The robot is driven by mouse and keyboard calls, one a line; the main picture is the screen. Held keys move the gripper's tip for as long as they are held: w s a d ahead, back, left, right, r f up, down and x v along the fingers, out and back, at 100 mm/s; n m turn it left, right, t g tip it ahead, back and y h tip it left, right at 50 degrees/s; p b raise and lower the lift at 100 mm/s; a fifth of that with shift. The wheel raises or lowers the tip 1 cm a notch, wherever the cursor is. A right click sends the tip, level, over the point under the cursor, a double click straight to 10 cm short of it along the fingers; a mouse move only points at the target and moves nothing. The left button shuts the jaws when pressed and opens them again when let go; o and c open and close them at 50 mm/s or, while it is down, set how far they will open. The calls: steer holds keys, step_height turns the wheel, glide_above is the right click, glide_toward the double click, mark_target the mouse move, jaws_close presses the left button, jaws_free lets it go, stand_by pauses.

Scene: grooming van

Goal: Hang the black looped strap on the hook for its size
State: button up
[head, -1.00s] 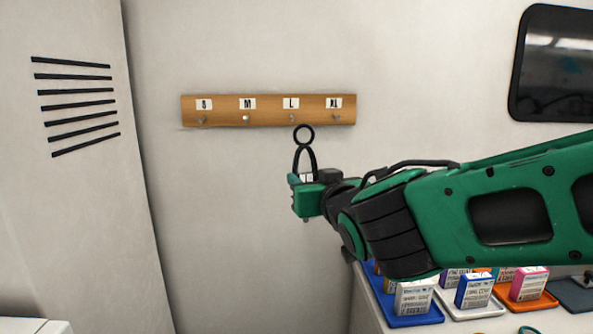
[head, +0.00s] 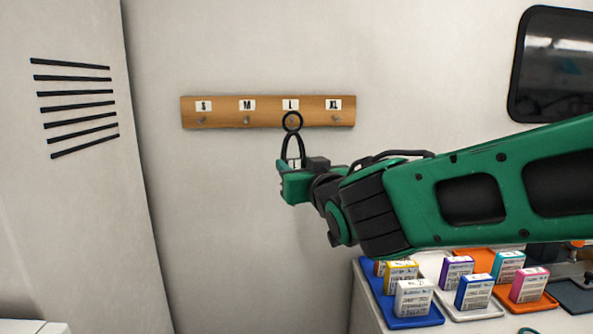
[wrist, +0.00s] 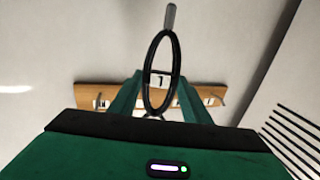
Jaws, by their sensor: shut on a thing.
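The black looped strap (head: 284,148) is a long loop with a small ring at its top. My gripper (head: 293,172) is shut on its lower part and holds it upright. A white tag between the fingers shows in the wrist view beside the loop (wrist: 149,85); its mark looks like an upside-down L. The wooden hook board (head: 223,121) on the wall has hooks under labels S, M, L and XL. In the head view the ring overlaps the L hook (head: 293,121); I cannot tell whether they touch. The M hook (head: 247,120) and XL hook (head: 335,119) look empty.
A counter at the lower right holds small boxes on coloured trays, including a blue tray (head: 415,322) and an orange tray (head: 543,304). The wall below the board is clear.

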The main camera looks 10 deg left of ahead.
steer(key=shift+w+a+f, duration=0.1)
steer(key=shift+w+a, duration=0.1)
steer(key=shift+w, duration=0.7)
steer(key=shift+w+a+f, duration=0.1)
steer(key=shift+w+a, duration=0.15)
steer(key=shift+w, duration=0.7)
steer(key=shift+w+a+f, duration=0.1)
steer(key=shift+w+a, duration=0.1)
steer(key=shift+w, duration=0.7)
steer(key=shift+w+a+f, duration=0.15)
steer(key=shift+w+f, duration=0.35)
steer(key=shift+w, duration=0.05)
steer(key=o, duration=1.2)
